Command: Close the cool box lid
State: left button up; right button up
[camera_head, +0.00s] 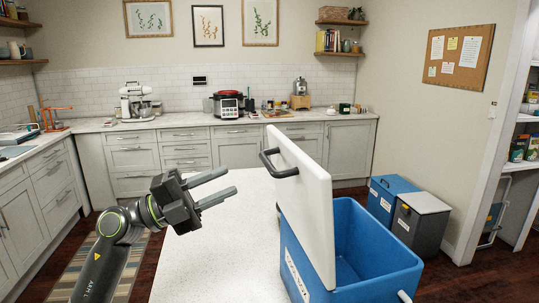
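The cool box (352,262) is a blue open-topped box at the right end of the white island. Its white lid (308,195) stands nearly upright on the box's left side, so the blue inside shows. A dark handle (277,163) sticks out from the lid's left face near the top. My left gripper (231,186) is to the left of the lid over the island, with its two fingers apart and pointing right. Nothing is between the fingers, and they are clear of the lid and handle. My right gripper does not show.
The white island top (225,255) is bare left of the cool box. A blue bin (391,197) and a grey bin (419,222) stand on the floor at the right wall. Counters with a mixer (135,103) and a cooker (228,104) run along the back.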

aim_at(268, 160)
pick_arm(q)
jog(key=p+x, duration=0.3)
jog(key=x, duration=0.7)
jog(key=shift+a+r, duration=0.1)
grip_shut()
